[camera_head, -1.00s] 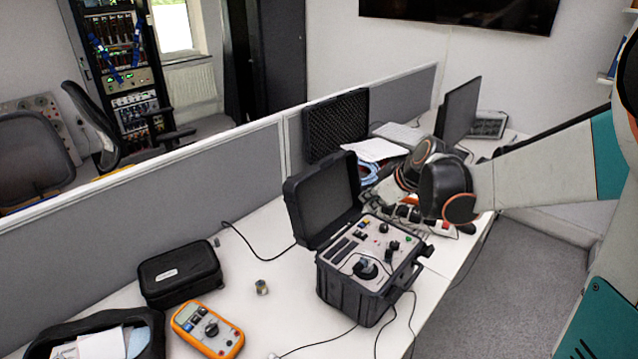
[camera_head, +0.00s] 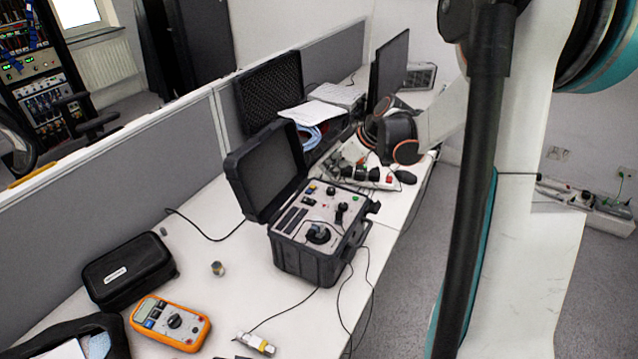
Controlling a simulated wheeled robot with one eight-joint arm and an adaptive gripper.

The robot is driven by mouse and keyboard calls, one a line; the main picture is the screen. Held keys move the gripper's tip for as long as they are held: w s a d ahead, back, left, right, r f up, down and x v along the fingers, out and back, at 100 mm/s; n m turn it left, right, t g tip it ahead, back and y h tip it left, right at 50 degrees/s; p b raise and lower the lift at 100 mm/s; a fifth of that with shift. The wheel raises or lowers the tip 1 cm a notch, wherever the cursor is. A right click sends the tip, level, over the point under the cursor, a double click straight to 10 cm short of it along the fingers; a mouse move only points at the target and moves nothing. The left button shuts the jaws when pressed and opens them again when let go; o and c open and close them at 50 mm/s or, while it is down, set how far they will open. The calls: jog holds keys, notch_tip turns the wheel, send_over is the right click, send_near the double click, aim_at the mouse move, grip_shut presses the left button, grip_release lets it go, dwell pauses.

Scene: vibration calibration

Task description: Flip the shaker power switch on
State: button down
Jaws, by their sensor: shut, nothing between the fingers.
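The shaker unit is an open black case (camera_head: 305,262) on the white desk, its lid raised at the back left. Its light control panel (camera_head: 297,208) carries a round black fitting (camera_head: 318,233), dark slots, a black upright part and small coloured buttons. The power switch is too small to single out, and its position cannot be told. My gripper (camera_head: 338,164) is beyond the panel's back edge, below my dark wrist with orange rings. It is shut and empty. Its fingertips are small and hard to separate from the clutter behind, so contact cannot be told.
A white strip with black and red knobs (camera_head: 372,178) lies behind the case. An orange multimeter (camera_head: 170,322), black pouch (camera_head: 128,270), small metal cylinder (camera_head: 217,268) and cable connector (camera_head: 255,343) lie left and in front. A grey partition (camera_head: 160,180) runs along the desk's back.

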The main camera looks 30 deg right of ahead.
jog(key=b, duration=0.3)
send_over(312, 200)
jog(key=f, duration=0.7)
jog(key=shift+s+f, duration=0.25)
jog(key=shift+s, duration=0.05)
notch_tip(312, 200, down, 3)
jog(key=shift+d+f+b, duration=0.1)
jog(key=shift+b, duration=0.25)
jog(key=shift+s+f, duration=0.1)
jog(key=shift+f, duration=0.3)
jog(key=shift+f, duration=0.1)
jog(key=shift+s+d+f+b, duration=0.1)
jog(key=shift+f+b, duration=0.2)
jog(key=shift+b, duration=0.15)
jog(key=shift+s+d+f+b, duration=0.3)
jog(key=shift+f+b, duration=0.2)
jog(key=shift+b, duration=0.1)
jog(key=shift+a+r, duration=0.1)
jog(key=shift+r, duration=0.05)
